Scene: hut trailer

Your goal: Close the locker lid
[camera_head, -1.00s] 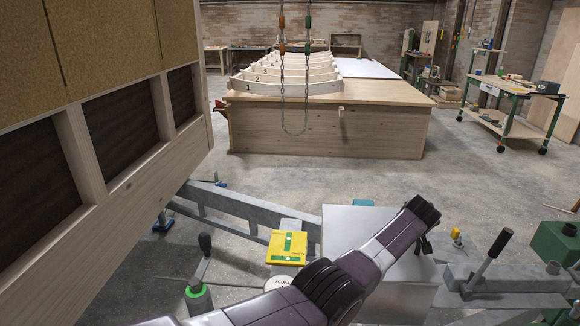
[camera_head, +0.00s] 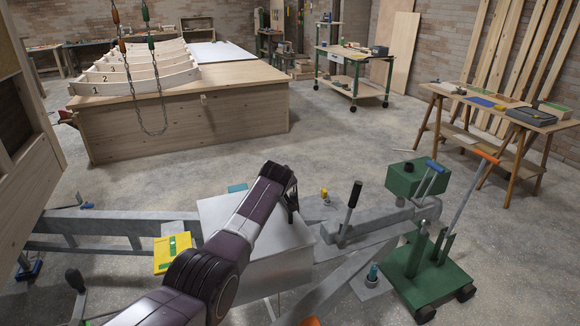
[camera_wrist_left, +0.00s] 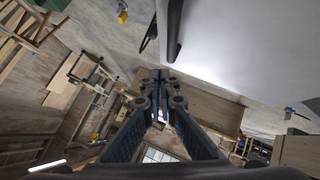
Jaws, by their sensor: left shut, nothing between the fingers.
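The locker (camera_head: 280,273) is a plain grey metal box on the trailer's drawbar, low in the middle of the head view. Its lid (camera_head: 222,208) is the pale flat top panel; it looks down or nearly down, and my arm hides part of it. I cannot tell whether a gap is left at its edge. My left arm reaches across the lid. My left gripper (camera_head: 293,203) is shut and empty near the locker's far right edge; contact cannot be told. In the left wrist view the shut fingers (camera_wrist_left: 160,80) show beside a large smooth grey panel (camera_wrist_left: 245,45). My right gripper is out of view.
A black-handled lever (camera_head: 352,200) and a green wheeled jack (camera_head: 425,270) stand to the right. The wooden hut wall (camera_head: 35,180) is at the left. Open concrete floor lies behind.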

